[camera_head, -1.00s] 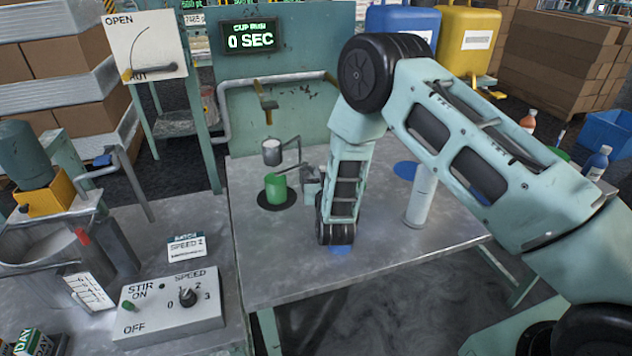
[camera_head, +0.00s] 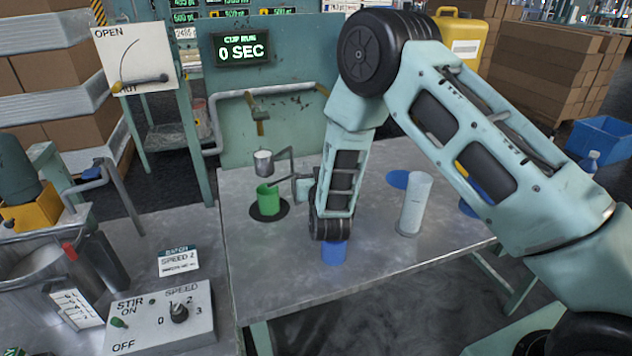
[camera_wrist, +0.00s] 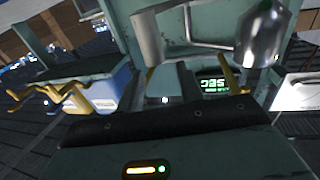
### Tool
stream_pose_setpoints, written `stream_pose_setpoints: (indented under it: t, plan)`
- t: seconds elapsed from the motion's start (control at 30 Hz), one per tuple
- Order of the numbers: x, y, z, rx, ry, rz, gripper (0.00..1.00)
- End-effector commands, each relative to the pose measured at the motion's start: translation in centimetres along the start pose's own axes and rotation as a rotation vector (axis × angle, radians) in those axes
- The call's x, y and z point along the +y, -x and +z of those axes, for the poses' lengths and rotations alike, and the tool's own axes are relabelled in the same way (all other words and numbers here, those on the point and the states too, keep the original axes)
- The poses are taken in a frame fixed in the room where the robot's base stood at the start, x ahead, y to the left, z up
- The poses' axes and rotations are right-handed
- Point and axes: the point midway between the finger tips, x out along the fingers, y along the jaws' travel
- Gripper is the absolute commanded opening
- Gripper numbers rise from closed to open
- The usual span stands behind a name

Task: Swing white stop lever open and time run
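A grey metal cup (camera_head: 263,162) hangs on a bracket above a green beaker (camera_head: 268,200), which stands on a black disc. It looms large at the top of the wrist view (camera_wrist: 262,35). My gripper (camera_head: 299,187) is just right of the cup and beaker, pointing left, with a thin dark piece between it and the beaker. I cannot make out a white stop lever. The timer (camera_head: 241,49) reads 0 SEC. A panel (camera_head: 135,50) marked OPEN carries a yellow-tipped dark lever at its lower end.
A blue cup (camera_head: 334,252) stands below my wrist. A pale cylinder (camera_head: 415,203) stands to the right on the metal table (camera_head: 290,290). A grey pipe (camera_head: 265,93) runs behind the cup. A stirrer control box (camera_head: 160,318) is at lower left.

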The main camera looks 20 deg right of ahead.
Motion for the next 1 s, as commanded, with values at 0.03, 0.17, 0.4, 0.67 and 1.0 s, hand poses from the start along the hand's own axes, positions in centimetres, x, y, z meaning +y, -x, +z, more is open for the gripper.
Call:
stream_pose_setpoints:
  t: [0.03,0.17,0.4,0.67,1.0]
  plan:
    - [0.0,0.0,-0.9,0.003,-0.002,0.0,0.36]
    - [0.0,0.0,-3.1,0.003,-0.001,0.0,0.36]
    - [0.1,0.0,-5.4,0.001,0.0,0.0,0.36]
    - [0.1,0.0,-5.7,-0.001,0.001,0.0,0.36]
    - [-3.3,1.9,-6.4,-0.15,-0.038,-0.107,0.0]
